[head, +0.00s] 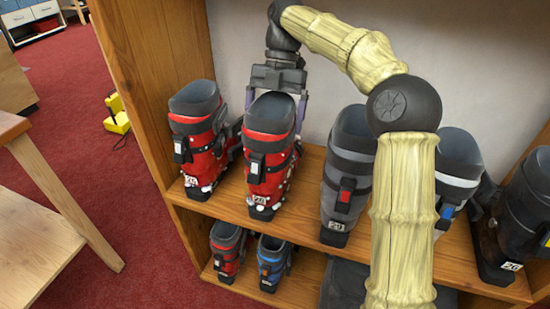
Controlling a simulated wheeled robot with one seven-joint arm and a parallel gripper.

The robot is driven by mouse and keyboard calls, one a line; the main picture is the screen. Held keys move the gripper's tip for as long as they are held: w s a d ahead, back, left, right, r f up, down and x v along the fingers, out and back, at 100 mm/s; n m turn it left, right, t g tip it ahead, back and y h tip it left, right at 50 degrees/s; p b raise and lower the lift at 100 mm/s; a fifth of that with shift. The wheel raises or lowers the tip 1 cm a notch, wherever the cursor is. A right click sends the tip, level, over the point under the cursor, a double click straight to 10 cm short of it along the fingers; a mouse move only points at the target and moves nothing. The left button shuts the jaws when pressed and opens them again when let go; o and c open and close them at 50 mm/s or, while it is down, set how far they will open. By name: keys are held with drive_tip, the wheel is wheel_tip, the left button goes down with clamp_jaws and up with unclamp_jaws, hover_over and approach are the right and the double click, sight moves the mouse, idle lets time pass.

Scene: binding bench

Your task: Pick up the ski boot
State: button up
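Several ski boots stand on the wooden shelf. A red ski boot with a dark grey cuff and a white number tag (270,160) stands upright near the shelf's front edge. My gripper (275,102) is at the top rear of this boot, with its fingers spread apart, one to each side of the cuff. The cuff hides part of the fingers, and I cannot see whether they touch it. A similar red boot (195,140) stands to its left. A grey boot (346,175) stands to its right.
The lower shelf holds a small red boot (228,248) and a blue boot (272,262). A wooden side panel (150,80) bounds the shelf at left. A table (50,185) stands further left.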

drive_tip(key=c, duration=1.3)
drive_tip(key=shift+o, duration=0.2)
drive_tip(key=shift+r, duration=0.15)
wheel_tip(320, 180, up, 10)
drive_tip(key=p, duration=0.6)
drive_tip(key=shift+p, duration=0.3)
drive_tip(key=shift+a, duration=0.15)
